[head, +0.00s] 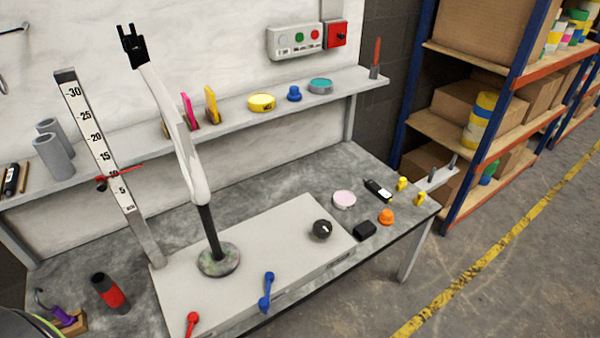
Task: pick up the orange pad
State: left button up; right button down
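Several small pads or blocks stand upright on the wall shelf, partly behind a white post. The rightmost is a yellow-orange pad (211,105). A magenta pad (188,109) stands just left of it. An orange knob-like piece (386,217) sits on the grey table near its right end, beside a black block. I cannot tell for sure which of these orange-toned things is the orange pad. Neither of my grippers is in view.
A white post (187,150) with a black clamp stands on a round plate (218,262), rising before the shelf (240,115). A tall scale (105,150) stands left. A pink disc (344,199) and black knob (322,229) are on the right. The table's middle back is clear.

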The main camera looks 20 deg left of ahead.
aim_at(385, 218)
jog(key=i+l+u, duration=0.25)
jog(key=i+l, duration=0.15)
jog(key=l, duration=0.25)
jog(key=i+l+u, duration=0.1)
jog(key=l, duration=0.25)
jog(key=i, duration=0.1)
